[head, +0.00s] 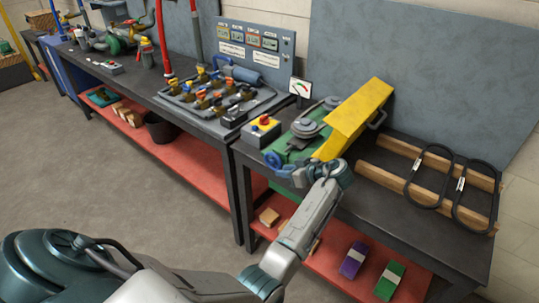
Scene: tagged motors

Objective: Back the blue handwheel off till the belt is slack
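The blue handwheel (273,159) is at the front left end of a green machine base (291,153) on the right bench. Grey pulleys (306,128) sit on the base; the belt's tension cannot be made out. A raised yellow guard (360,110) stands beside them. My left arm reaches up from the bottom, and its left gripper (286,171) is at the handwheel, partly hidden behind my wrist. Its fingers are too small to tell open from shut, or whether they touch the wheel. My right gripper is not in view.
A box with red and yellow buttons (262,130) and a gauge (300,87) stand near the machine. Two black belts (428,180) lie on wooden rails (395,187) at right. The left bench carries a crowded tray (215,95). A red lower shelf (327,262) holds small boxes.

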